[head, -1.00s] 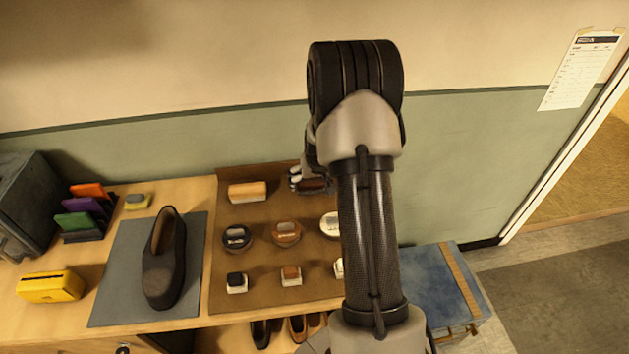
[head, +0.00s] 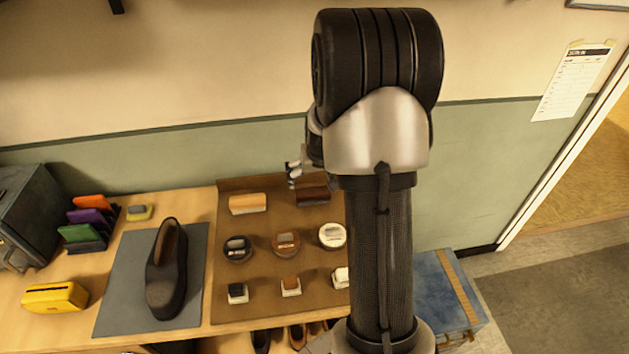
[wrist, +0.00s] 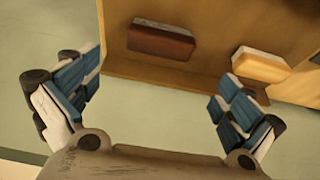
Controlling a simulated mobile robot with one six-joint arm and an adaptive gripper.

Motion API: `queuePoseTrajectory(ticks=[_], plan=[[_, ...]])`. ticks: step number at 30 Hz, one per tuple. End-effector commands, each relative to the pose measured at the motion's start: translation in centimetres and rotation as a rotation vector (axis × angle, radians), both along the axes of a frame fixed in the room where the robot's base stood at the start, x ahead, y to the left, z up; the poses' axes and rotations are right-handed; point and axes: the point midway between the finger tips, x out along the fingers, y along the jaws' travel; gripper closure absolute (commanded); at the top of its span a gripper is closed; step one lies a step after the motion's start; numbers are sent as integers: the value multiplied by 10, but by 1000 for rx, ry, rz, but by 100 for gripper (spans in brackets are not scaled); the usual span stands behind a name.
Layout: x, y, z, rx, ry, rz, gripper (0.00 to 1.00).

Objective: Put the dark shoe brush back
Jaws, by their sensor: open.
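The dark shoe brush (head: 312,196) lies on the brown mat (head: 262,214) at its back right, to the right of a light-topped brush (head: 248,203). The dark brush also shows in the wrist view (wrist: 160,40), with the light brush (wrist: 261,65) beside it. My gripper (head: 293,172) is just above and behind the dark brush in the head view, partly hidden by my arm. In the wrist view my gripper (wrist: 155,95) is open and empty, its fingers wide apart and clear of the dark brush.
Round tins (head: 286,243) and small bottles (head: 291,286) stand in rows on the mat. A black shoe (head: 167,268) rests on a grey mat (head: 122,310) to the left. A blue box (head: 443,290) stands right of the table. The wall is close behind the mat.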

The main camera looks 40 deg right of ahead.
Motion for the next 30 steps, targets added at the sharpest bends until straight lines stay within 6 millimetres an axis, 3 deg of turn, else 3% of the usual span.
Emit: queuePoseTrajectory(ticks=[5, 8, 11, 15, 21, 25, 30], plan=[[-3, 11, 19, -2, -2, 14, 0], [-5, 38, 47, -4, -9, 55, 0], [-16, 83, 87, -5, -14, 122, 0], [-51, 153, 138, -4, -16, 229, 0], [-126, 234, 181, -6, -16, 375, 0], [-177, 267, 190, -9, -16, 457, 0], [-222, 288, 189, -12, -13, 525, 0]])
